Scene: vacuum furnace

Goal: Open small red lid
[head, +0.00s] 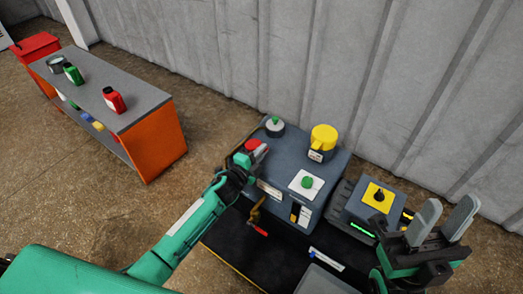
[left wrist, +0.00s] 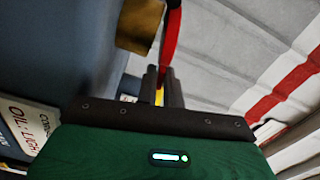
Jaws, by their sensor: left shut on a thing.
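The small red lid (head: 252,144) is at the left edge of the grey-blue machine (head: 318,203). My left gripper (head: 259,154) is at the lid and shut on it. In the left wrist view the lid shows as a narrow red strip (left wrist: 172,38) running down between the fingertips of my left gripper (left wrist: 164,80), beside a brass-coloured part (left wrist: 140,25). The fingers partly hide the lid in the head view. My right gripper (head: 441,222) is open and empty, raised at the right.
The machine also carries a yellow cap (head: 324,137), a green knob (head: 307,182) and a round grey cap with a green top (head: 274,126). A box with a yellow panel (head: 380,197) stands to its right. A bench (head: 130,105) with bottles stands at the left. Open floor lies between.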

